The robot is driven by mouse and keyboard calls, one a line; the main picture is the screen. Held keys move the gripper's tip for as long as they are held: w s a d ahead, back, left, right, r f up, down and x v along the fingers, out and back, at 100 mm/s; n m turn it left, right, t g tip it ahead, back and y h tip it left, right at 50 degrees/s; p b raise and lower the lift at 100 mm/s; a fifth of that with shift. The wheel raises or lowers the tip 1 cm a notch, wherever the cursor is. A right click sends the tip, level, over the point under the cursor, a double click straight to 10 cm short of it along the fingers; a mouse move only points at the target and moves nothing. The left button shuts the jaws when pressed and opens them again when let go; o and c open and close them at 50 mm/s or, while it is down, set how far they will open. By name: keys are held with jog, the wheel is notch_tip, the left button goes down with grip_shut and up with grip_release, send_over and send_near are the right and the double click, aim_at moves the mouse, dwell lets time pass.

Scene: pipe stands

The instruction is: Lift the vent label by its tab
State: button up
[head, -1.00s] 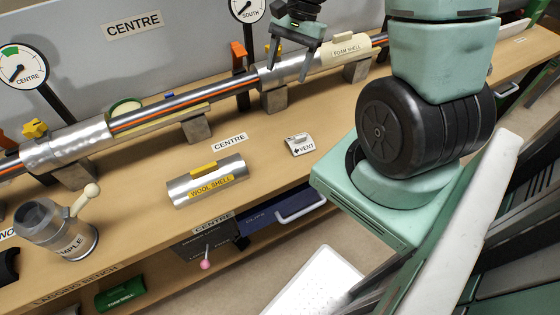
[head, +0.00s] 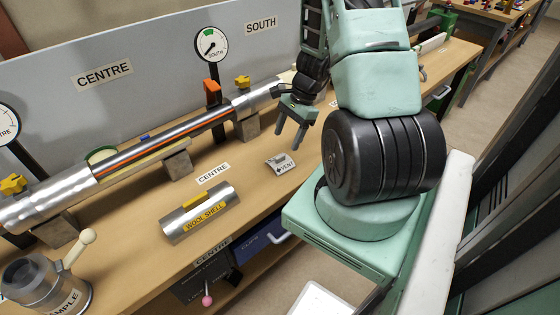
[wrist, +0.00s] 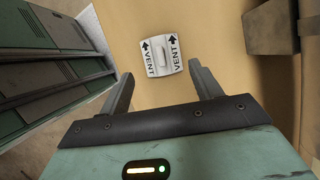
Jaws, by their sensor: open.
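The vent label (head: 281,163) is a small white plate marked VENT with an arrow, lying on the wooden bench. In the wrist view the label (wrist: 158,53) shows a raised pale tab (wrist: 157,51) across its middle and VENT with an arrow on both sides. My gripper (head: 290,144) is open and empty, fingers pointing down, above the label in the head view. In the wrist view my gripper (wrist: 160,78) has its two fingers apart, with the label just beyond the fingertips and between their lines. The fingers look clear of the label.
A silver wool shell (head: 201,212) lies on the bench left of the label. The pipe (head: 150,150) runs behind on metal blocks (head: 178,163). A dark block (wrist: 273,27) stands at the upper right in the wrist view. Bare bench surrounds the label.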

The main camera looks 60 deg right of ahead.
aim_at(280, 156)
jog(key=x, duration=0.8)
jog(key=shift+d+f+p, duration=0.1)
jog(key=shift+p, duration=0.3)
jog(key=shift+c, duration=0.3)
jog(key=c, duration=0.9)
